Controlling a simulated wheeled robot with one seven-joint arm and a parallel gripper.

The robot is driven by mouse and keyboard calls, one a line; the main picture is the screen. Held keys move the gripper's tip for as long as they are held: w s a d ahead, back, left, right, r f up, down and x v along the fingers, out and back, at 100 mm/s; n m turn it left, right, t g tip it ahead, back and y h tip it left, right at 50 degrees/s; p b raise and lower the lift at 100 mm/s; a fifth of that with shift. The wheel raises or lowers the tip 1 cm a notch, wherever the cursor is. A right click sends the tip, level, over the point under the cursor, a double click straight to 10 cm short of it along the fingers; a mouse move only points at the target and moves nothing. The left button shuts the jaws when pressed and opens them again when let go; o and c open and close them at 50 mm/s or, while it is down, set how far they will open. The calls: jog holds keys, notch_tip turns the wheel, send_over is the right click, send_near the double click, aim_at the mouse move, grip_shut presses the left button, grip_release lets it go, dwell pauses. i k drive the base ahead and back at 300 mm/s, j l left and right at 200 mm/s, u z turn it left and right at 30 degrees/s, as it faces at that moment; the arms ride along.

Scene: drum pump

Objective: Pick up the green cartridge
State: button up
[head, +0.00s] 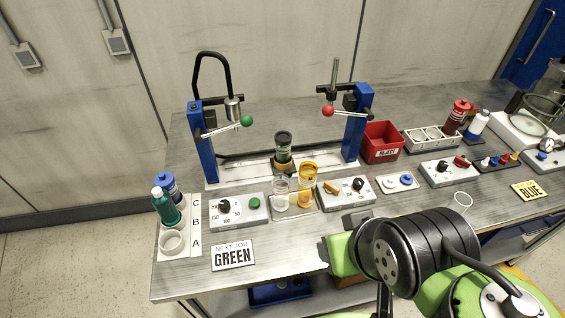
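A teal-green cartridge (165,206) with a lighter green cap stands upright in the middle place, by the letter B, of the white rack (195,246) at the table's left end. A blue-capped cartridge (168,184) stands just behind it by C. The front place by A shows an empty white ring (172,242). A separate dark green jar (283,147) stands at the middle fixture. My arm, green and black, is at the lower right, well apart from the rack. I cannot make out my gripper's fingers.
A sign (233,255) reading NEXT JOB GREEN lies right of the rack. A control box (239,210) and a blue post (203,145) with a green-knobbed lever stand nearby. Clear cups, one with amber contents (307,187), stand mid-table. A red bin (381,142) is farther right. The front-middle tabletop is clear.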

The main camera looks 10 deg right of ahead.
aim_at(282, 139)
jog(key=j+u, duration=0.65)
jog(key=u, duration=0.3)
jog(key=i, duration=0.05)
